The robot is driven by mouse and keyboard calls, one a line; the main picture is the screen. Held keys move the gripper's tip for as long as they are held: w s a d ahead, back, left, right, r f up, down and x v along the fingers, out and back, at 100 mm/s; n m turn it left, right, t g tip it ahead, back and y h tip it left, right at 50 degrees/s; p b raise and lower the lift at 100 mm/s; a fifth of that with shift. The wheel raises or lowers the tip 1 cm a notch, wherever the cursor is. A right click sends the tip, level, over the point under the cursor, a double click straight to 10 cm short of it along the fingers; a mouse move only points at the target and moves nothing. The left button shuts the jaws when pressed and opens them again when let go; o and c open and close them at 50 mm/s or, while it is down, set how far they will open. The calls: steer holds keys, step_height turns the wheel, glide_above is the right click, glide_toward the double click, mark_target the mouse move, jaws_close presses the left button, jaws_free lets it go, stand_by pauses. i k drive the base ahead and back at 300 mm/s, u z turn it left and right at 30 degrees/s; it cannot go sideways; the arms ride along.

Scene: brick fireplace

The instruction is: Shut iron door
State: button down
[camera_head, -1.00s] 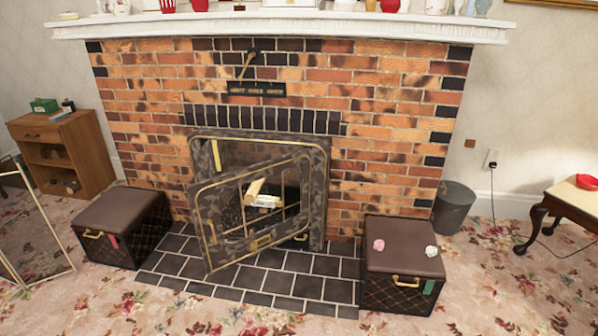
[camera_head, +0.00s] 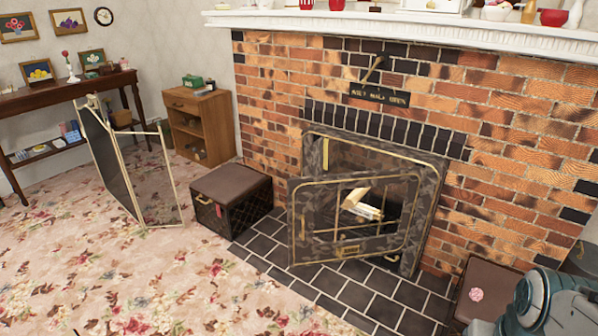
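The iron door (camera_head: 293,221) of the fireplace stands open, swung out over the dark tile hearth. It is a dark mottled frame with gold trim and a see-through middle. Its hinge side seems to be at the right of the opening, and its free edge is out to the left. The dark fireplace surround (camera_head: 318,150) shows behind it, with pale logs (camera_head: 362,205) inside. Part of my arm shows at the bottom right corner. My gripper is not in view.
A brown storage box (camera_head: 232,190) stands left of the hearth (camera_head: 345,290). Another box (camera_head: 487,285) is at the right, partly hidden by my arm. A folding screen (camera_head: 130,165) stands on the carpet at left. Carpet in front is clear.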

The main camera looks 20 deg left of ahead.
mark_target(380, 221)
steer(key=u, duration=0.35)
steer(key=i, duration=0.9)
